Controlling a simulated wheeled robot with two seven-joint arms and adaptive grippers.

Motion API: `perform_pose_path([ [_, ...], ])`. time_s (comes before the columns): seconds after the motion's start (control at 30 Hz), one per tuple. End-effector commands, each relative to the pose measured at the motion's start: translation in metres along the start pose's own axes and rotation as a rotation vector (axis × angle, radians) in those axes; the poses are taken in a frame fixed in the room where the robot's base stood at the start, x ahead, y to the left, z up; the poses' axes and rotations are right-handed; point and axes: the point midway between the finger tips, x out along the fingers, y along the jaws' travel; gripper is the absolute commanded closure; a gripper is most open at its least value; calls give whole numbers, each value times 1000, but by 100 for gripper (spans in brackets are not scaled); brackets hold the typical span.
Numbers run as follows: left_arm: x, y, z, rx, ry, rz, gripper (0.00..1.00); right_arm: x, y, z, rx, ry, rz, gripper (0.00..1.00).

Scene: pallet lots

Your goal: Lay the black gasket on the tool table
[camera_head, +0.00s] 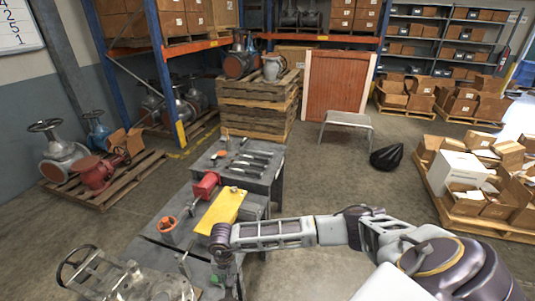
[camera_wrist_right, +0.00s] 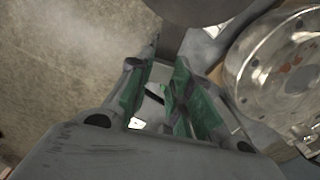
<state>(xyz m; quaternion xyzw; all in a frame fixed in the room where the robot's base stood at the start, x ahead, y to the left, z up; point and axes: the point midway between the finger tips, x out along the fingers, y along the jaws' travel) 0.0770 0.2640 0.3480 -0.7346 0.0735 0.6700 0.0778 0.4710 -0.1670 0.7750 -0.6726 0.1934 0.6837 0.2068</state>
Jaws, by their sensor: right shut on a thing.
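My right gripper (camera_head: 226,276) reaches in from the right and points down over the near workbench. In the right wrist view its green-padded fingers (camera_wrist_right: 165,105) are close together, with a small dark piece (camera_wrist_right: 153,96) between them. This seems to be the black gasket, mostly hidden by the fingers; the head view does not show it clearly. The tool table (camera_head: 222,173) stands farther off, beyond the near bench, with several dark tools lying in a row on its grey top. My left gripper is not in view.
The near bench holds a red vise (camera_head: 206,186), a yellow sheet (camera_head: 220,210) and an orange-red cup-like part (camera_head: 168,225). Metal valve parts (camera_head: 130,285) lie close to my right gripper. Stacked pallets (camera_head: 258,105) stand behind the tool table.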

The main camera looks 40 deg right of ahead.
Motion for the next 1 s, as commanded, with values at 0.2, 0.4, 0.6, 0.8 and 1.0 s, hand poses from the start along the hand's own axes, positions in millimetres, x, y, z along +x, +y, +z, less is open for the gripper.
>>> perform_pose_path([
  [0.2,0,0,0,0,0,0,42,5,16,-7,-181,5,5,100],
  [0.4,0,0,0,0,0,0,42,9,30,-13,-351,9,10,100],
  [0.6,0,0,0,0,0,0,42,12,41,-19,-494,13,16,100],
  [0.8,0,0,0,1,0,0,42,13,47,-22,-565,15,19,100],
  [1.0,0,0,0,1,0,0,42,14,48,-22,-576,16,20,100],
])
